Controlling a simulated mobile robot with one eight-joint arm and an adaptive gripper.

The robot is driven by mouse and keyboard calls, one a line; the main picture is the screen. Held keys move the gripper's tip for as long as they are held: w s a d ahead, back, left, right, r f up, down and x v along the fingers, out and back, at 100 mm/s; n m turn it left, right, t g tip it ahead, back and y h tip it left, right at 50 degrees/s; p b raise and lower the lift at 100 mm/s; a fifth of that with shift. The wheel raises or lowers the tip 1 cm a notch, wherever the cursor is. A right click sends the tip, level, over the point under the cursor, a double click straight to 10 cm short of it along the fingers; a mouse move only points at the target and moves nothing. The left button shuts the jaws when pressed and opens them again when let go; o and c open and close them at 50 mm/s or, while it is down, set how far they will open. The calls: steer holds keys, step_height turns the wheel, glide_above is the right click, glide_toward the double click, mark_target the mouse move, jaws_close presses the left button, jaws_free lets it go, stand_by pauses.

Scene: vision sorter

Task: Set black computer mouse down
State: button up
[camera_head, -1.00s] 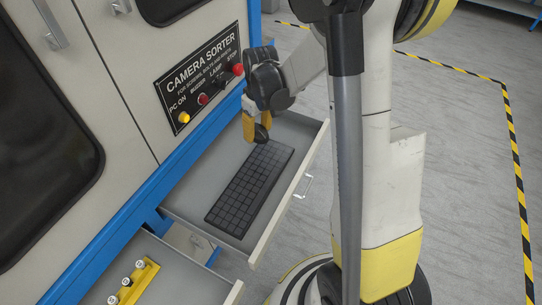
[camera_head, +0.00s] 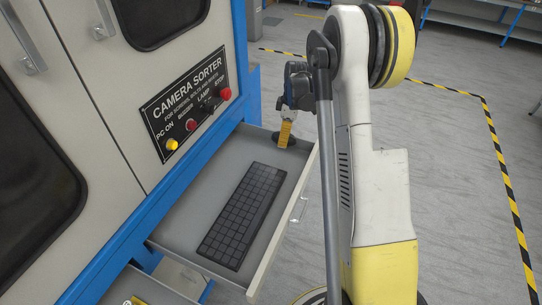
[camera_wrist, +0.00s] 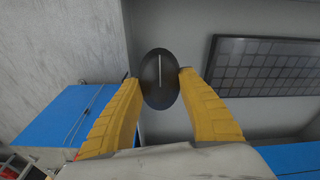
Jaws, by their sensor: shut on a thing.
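The black computer mouse (camera_wrist: 160,82) is an oval between the two yellow fingers of my gripper (camera_wrist: 158,76) in the wrist view. The fingers are shut on its sides. In the head view my gripper (camera_head: 286,134) points down at the far end of the open grey drawer (camera_head: 213,187), and the dark mouse (camera_head: 285,143) shows only small and partly covered at the fingertips. I cannot tell whether the mouse touches the drawer floor.
A black keyboard (camera_head: 242,215) lies in the drawer, nearer than my gripper; it also shows at the right in the wrist view (camera_wrist: 265,66). The camera sorter's panel (camera_head: 187,104) rises at the left. A second drawer (camera_head: 130,287) is open below. Bare drawer floor surrounds the keyboard.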

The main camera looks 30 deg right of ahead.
mark_target(275, 153)
steer(key=a+f, duration=0.1)
steer(key=w+a+f, duration=0.1)
steer(key=shift+w+a+b, duration=0.3)
steer(key=shift+a+b, duration=0.05)
steer(key=shift+f+b, duration=0.9)
steer(key=shift+f, duration=1)
steer(key=shift+f, duration=0.2)
steer(key=o, duration=0.9)
steer(key=shift+r, duration=0.1)
